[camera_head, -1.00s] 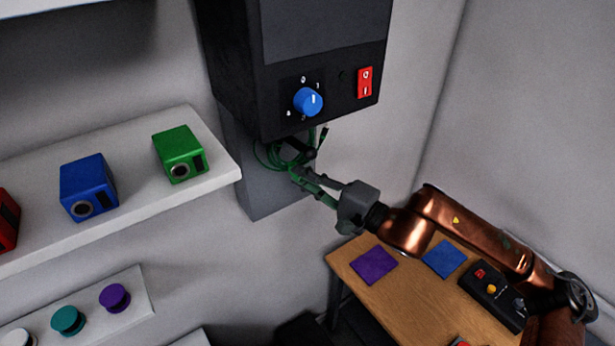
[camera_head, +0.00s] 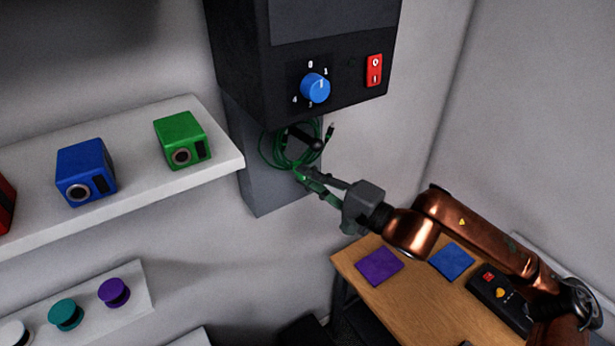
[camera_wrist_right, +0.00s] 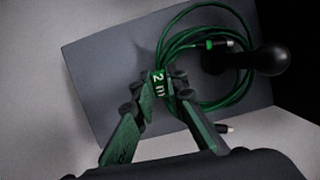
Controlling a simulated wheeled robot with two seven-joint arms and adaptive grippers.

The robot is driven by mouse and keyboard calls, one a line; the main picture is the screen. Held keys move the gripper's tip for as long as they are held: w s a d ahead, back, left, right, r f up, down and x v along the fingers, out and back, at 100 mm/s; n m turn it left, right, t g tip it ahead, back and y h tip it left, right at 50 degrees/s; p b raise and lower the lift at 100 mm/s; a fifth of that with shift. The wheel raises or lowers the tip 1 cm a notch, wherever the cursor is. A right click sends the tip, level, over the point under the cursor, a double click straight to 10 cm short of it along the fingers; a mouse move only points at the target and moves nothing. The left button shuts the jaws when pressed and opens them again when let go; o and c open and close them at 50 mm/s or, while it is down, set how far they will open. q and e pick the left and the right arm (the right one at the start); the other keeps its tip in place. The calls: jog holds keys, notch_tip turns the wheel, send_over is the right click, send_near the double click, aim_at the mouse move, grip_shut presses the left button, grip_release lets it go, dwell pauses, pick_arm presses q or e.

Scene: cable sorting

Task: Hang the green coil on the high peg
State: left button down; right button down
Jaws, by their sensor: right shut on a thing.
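The green coil (camera_head: 283,163) is a looped cable under the black cabinet; it also shows in the right wrist view (camera_wrist_right: 172,42). My right gripper (camera_head: 303,173) is shut on the coil at its tag, marked "2 m" (camera_wrist_right: 160,82). A dark peg with a rounded end (camera_head: 316,144) sticks out of the grey panel (camera_head: 262,196). In the right wrist view, the peg (camera_wrist_right: 270,61) passes through the coil's loop, with its end in front of the strands. I cannot tell whether the peg bears the coil's weight. My left gripper is not in view.
The black cabinet (camera_head: 340,100) with a blue knob (camera_head: 315,88) and red switch (camera_head: 374,71) is just above. A white shelf (camera_head: 215,170) with a green box (camera_head: 181,140) and a blue box (camera_head: 85,172) lies left. A wooden table (camera_head: 410,285) stands below right.

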jog(key=c, duration=1.8)
grip_release()
jog(key=shift+f, duration=0.1)
jog(key=shift+c, duration=0.2)
jog(key=shift+d, duration=0.1)
jog(key=v, duration=1.2)
